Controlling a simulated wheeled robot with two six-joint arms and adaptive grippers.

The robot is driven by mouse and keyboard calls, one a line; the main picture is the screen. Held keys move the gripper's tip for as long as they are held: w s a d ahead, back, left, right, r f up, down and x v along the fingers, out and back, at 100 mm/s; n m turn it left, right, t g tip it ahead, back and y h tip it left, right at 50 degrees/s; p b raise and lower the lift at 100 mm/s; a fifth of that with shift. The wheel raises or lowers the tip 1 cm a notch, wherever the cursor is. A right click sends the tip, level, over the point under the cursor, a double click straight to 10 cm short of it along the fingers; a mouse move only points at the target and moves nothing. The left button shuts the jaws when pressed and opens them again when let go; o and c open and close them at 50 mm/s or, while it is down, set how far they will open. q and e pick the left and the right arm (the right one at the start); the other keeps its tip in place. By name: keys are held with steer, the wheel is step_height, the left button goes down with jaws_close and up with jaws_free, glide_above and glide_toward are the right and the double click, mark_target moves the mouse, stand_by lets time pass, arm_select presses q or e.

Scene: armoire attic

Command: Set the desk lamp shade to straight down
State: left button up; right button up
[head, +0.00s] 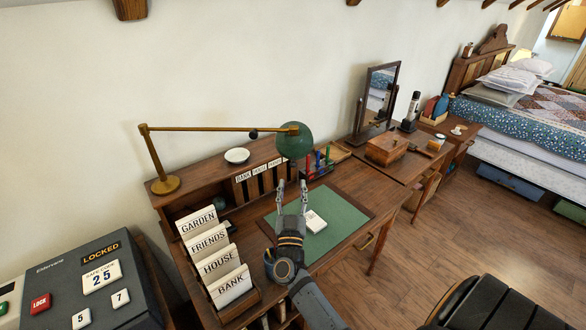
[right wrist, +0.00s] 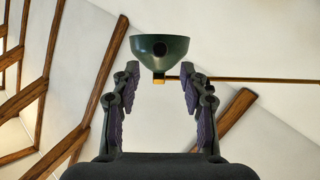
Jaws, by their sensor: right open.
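The desk lamp has a brass base (head: 166,185) on the desk's raised shelf and a long brass arm (head: 215,129) reaching right. Its green shade (head: 295,141) hangs at the arm's end, above the desk. Which way the shade faces is hard to tell in the head view. In the right wrist view the shade (right wrist: 160,58) shows its wide rim at the picture's top and a brass fitting at its narrow end. My right gripper (head: 292,184) is open, empty and below the shade, fingers toward it. The shade lies between and beyond the fingertips (right wrist: 160,72), apparently untouched. My left gripper is out of view.
The green desk mat (head: 345,217) holds a white pad (head: 315,222). Labelled card dividers (head: 215,258) stand at the left, near a grey lock box (head: 95,285). Coloured bottles (head: 318,160) stand behind the mat. A mirror (head: 378,95) and wooden box (head: 387,149) are farther right.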

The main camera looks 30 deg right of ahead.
steer(key=p+x, duration=0.1)
steer(key=x, duration=0.4)
steer(key=shift+w+d, duration=0.2)
steer(key=shift+w, duration=0.05)
steer(key=shift+w+d, duration=0.1)
steer(key=shift+d, duration=0.05)
steer(key=shift+c, duration=0.4)
steer(key=c, duration=0.7)
jaws_close()
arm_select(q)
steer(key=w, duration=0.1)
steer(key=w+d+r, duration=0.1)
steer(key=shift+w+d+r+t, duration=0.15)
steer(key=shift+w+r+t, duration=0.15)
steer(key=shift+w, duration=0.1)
